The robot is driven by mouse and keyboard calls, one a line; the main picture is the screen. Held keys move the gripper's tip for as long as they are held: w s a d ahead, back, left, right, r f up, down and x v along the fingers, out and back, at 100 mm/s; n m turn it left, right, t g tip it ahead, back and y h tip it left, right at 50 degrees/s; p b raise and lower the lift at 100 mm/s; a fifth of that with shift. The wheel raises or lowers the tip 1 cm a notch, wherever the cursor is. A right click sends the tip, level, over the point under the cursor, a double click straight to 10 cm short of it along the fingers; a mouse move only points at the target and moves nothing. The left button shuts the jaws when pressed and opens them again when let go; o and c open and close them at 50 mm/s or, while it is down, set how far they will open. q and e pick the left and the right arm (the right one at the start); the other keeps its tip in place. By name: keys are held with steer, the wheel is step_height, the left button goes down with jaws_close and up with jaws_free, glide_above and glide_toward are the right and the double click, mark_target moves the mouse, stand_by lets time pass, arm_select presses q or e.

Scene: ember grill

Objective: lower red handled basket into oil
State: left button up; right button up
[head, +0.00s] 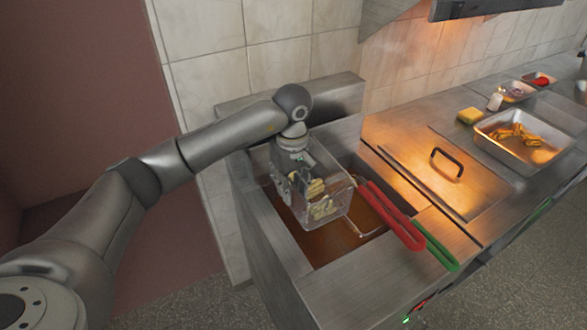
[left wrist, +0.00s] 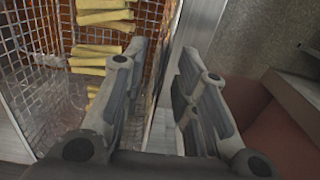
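The wire basket (head: 338,208) holds pale fries and sits in or just over the brown oil (head: 318,246) of the fryer vat. Its red handle (head: 388,212) points to the lower right across the vat's edge. How deep the basket is cannot be told. My left gripper (head: 286,186) is at the basket's left side, pointing down. In the left wrist view its two fingers (left wrist: 163,58) are apart, with the basket mesh (left wrist: 38,75) and fries (left wrist: 103,52) beside the left finger. Whether a finger touches the basket wall is unclear. My right gripper is not in view.
A green handle (head: 438,250) lies beside the red one. A metal cover with a black handle (head: 447,163) is right of the vat. A steel tray (head: 541,152) with fried food, a yellow sponge (head: 470,116) and a white bottle (head: 495,100) stand farther right.

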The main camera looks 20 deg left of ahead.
mark_target(293, 202)
arm_select(q)
step_height(293, 202, down, 3)
steer(key=shift+w+p, duration=0.1)
steer(key=shift+p, duration=0.3)
step_height(293, 202, down, 2)
steer(key=shift+f, duration=0.25)
steer(key=shift+c, duration=0.4)
jaws_close()
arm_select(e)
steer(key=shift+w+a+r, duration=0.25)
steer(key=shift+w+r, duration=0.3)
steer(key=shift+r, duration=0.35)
arm_select(q)
steer(key=shift+o, duration=0.7)
jaws_free()
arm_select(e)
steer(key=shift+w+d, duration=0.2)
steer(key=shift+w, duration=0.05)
